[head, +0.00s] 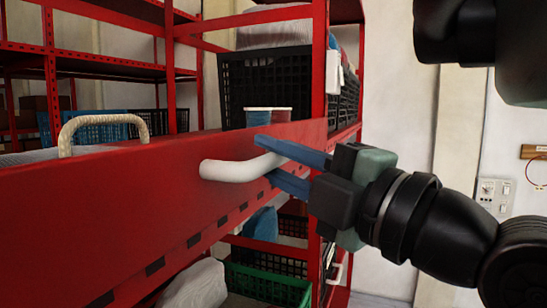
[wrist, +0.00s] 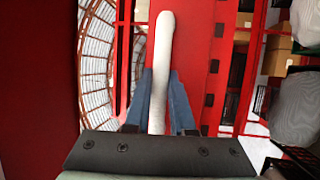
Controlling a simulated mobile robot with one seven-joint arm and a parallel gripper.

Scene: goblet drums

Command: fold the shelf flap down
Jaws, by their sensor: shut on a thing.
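The shelf flap (head: 120,205) is a long red panel along the front of the red shelf rack, with its broad face toward me in the head view. I cannot tell its exact tilt. A white bar handle (head: 232,170) sticks out from its face near the right end. My gripper (head: 267,159) comes from the right, with its blue fingers above and below the handle, shut on it. In the wrist view, the handle (wrist: 163,40) runs between the two fingers (wrist: 161,78). The fingers hide part of the handle's right end in the head view.
A black crate (head: 262,80) and small cups (head: 268,115) stand on the shelf behind the flap. A beige rope-like handle (head: 105,120) shows at left. A green crate (head: 265,285) and a pale bundle (head: 197,285) are below.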

